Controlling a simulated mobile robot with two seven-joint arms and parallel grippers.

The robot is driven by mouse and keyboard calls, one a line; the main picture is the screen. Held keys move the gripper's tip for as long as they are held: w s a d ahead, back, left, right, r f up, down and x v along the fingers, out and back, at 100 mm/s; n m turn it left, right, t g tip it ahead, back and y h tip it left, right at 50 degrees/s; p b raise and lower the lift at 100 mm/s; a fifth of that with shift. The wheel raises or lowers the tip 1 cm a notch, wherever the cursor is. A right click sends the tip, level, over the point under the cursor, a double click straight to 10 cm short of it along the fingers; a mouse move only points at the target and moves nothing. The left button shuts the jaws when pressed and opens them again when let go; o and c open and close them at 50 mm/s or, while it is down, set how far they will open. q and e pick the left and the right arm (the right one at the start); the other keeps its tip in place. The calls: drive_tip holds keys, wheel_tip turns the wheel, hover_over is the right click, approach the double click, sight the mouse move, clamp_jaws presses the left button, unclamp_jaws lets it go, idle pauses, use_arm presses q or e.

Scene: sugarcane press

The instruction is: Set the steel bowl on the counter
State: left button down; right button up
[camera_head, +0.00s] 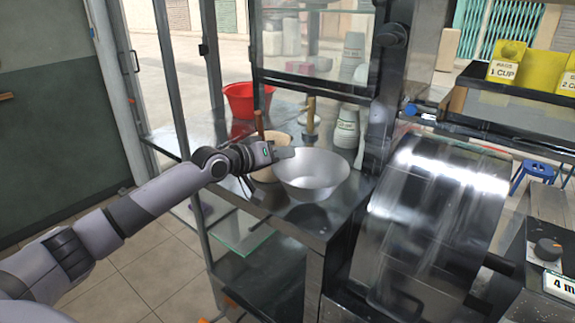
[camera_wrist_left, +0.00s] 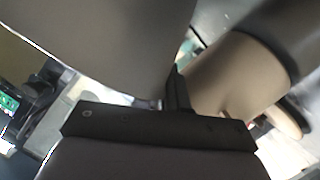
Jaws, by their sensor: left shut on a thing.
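The steel bowl (camera_head: 312,178) is upright over the near part of the dark shiny counter (camera_head: 343,208) in the head view. My left gripper (camera_head: 282,154) reaches in from the left and is shut on the bowl's left rim. A dark patch shows on the counter below the bowl; I cannot tell whether its base touches the counter. In the left wrist view a dark finger (camera_wrist_left: 178,92) lies between large, close curved surfaces, too close to name surely. My right gripper is not in view.
A red basin (camera_head: 240,100), a wooden-handled tool (camera_head: 310,118) and stacked cups (camera_head: 347,128) stand farther back. A large metal drum (camera_head: 425,225) is to the right. A glass-paned frame rises behind the bowl.

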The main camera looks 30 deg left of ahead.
sight(287, 164)
use_arm(q)
drive_tip(key=shift+w+d, duration=0.3)
drive_tip(key=shift+w, duration=0.6)
wheel_tip(287, 164, down, 4)
drive_tip(key=b, duration=0.3)
drive_tip(key=shift+r+b, duration=0.15)
drive_tip(key=shift+b, duration=0.2)
drive_tip(key=shift+r, duration=0.1)
drive_tip(key=c, duration=1.2)
unclamp_jaws()
drive_tip(key=shift+s, duration=0.1)
drive_tip(key=shift+o, duration=0.2)
drive_tip(key=shift+a, duration=0.1)
drive_tip(key=v, duration=1)
drive_tip(key=shift+s+a+b, duration=0.1)
drive_tip(key=shift+b, duration=0.2)
drive_tip(key=shift+v, duration=0.85)
